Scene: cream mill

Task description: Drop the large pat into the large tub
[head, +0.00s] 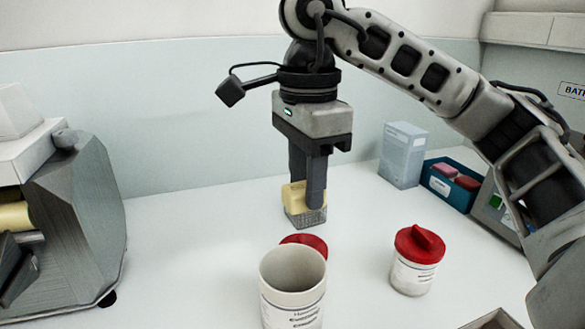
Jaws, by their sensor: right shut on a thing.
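My right gripper (308,200) points down with its fingers shut on a pale yellow block (294,194), which looks like the large pat. An open white tub (292,304) with a printed label, seemingly the large tub, stands in front of and below the gripper. Its mouth faces up, and the visible inside looks empty. A red lid (305,241) shows just behind its rim, partly hidden. My left gripper is not in view.
A smaller white tub with a red lid (417,245) stands to the right. A grey machine (80,220) fills the left side. A pale carton (403,155) and a blue bin (450,190) stand at the back right. The counter left of the open tub is clear.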

